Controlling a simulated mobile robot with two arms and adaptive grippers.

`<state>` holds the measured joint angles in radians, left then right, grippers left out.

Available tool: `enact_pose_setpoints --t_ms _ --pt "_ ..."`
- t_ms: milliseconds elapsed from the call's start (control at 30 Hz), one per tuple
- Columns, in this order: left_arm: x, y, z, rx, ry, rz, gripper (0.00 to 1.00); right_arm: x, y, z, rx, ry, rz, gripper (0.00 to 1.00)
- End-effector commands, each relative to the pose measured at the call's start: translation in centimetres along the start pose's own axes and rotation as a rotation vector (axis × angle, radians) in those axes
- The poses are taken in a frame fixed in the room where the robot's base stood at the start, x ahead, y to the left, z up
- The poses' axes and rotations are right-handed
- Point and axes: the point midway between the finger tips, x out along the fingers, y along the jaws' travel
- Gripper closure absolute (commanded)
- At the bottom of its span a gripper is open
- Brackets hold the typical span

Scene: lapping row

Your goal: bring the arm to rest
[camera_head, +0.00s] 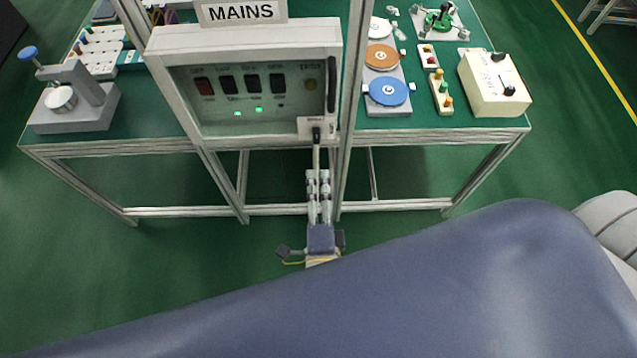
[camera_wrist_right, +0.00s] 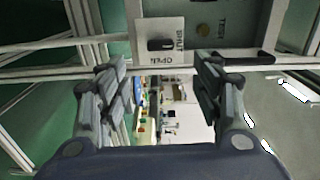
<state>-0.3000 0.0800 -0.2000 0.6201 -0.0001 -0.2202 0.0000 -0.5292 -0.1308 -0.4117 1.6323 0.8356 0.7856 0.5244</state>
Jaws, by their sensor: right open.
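My right gripper (camera_head: 318,175) reaches up from below toward the lower right corner of the MAINS box (camera_head: 165,65). In the head view its two fingers are close together near the box's bottom edge. In the wrist view the fingers of the right gripper (camera_wrist_right: 166,75) stand well apart, with nothing between them. Beyond the fingertips is a white plate (camera_wrist_right: 175,28) marked SHUT and OPEN with a black latch knob (camera_wrist_right: 160,45). I cannot tell the exact gap to the latch. My blue arm link fills the lower part of the head view. My left gripper is not in view.
The box has a row of switches, green lights and a dark handle (camera_head: 331,84), between metal posts. The green bench (camera_head: 150,140) holds a grey stand (camera_head: 75,110), discs (camera_head: 388,91) and a cream control box (camera_head: 492,85). Open floor lies in front.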

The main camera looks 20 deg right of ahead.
Motion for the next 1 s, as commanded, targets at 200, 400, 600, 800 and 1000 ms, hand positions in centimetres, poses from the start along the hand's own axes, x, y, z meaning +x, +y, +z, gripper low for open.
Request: enact_pose_setpoints --t_ms 200,400,600,800,1000 --pt "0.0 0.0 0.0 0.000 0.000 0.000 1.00 0.0 0.0 0.0 0.000 0.000 0.000 0.40" --pt "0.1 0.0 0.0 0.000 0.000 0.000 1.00 0.0 0.6 0.3 -0.022 -0.017 0.007 0.40" --pt "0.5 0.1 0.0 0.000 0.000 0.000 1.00 -1.4 9.0 2.9 -0.324 -0.243 0.104 0.40" --pt "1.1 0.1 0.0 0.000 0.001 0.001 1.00 -6.5 23.3 2.5 -0.784 -0.605 0.284 0.40" --pt "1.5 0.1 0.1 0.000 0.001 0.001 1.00 -13.7 35.4 -3.5 -1.165 -0.948 0.488 0.40"
